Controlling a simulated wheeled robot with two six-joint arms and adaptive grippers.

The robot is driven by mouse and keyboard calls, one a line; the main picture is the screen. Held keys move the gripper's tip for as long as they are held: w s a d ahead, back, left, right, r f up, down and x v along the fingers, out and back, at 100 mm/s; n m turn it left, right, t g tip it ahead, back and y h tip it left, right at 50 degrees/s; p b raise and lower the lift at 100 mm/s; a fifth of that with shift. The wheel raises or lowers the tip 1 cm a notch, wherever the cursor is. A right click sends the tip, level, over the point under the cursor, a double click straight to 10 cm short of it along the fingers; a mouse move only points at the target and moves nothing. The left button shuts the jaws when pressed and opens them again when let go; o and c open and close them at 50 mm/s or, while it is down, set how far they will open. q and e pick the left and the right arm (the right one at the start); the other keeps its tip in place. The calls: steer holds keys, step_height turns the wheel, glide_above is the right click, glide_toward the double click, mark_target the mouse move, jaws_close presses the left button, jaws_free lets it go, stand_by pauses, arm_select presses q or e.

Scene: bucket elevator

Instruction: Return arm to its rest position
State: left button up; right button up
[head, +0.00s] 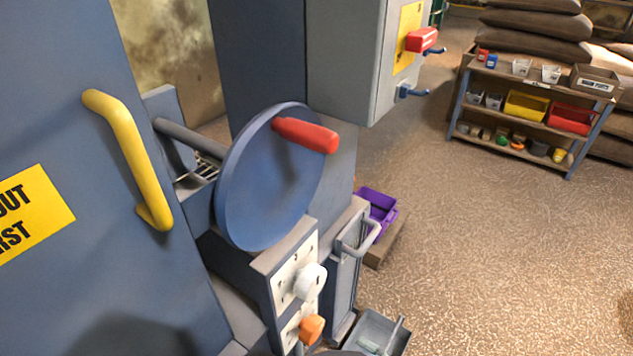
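Neither of my grippers shows in the head view, and no arm of mine can be made out with certainty. The nearest machine parts are a blue round disc (262,190) with a red handle (306,135) sticking out from its face. Below it is a control panel (284,275) with a white knob (310,281) and an orange-tipped lever (311,328). What lies below the bottom edge is hidden.
A blue door (60,110) with a yellow handle (132,155) fills the left. A grey cabinet (350,60) carries a red switch handle (421,39). A purple bin (379,208) and grey bin (371,330) stand low. A stocked shelf (530,92) is far right; open floor lies before it.

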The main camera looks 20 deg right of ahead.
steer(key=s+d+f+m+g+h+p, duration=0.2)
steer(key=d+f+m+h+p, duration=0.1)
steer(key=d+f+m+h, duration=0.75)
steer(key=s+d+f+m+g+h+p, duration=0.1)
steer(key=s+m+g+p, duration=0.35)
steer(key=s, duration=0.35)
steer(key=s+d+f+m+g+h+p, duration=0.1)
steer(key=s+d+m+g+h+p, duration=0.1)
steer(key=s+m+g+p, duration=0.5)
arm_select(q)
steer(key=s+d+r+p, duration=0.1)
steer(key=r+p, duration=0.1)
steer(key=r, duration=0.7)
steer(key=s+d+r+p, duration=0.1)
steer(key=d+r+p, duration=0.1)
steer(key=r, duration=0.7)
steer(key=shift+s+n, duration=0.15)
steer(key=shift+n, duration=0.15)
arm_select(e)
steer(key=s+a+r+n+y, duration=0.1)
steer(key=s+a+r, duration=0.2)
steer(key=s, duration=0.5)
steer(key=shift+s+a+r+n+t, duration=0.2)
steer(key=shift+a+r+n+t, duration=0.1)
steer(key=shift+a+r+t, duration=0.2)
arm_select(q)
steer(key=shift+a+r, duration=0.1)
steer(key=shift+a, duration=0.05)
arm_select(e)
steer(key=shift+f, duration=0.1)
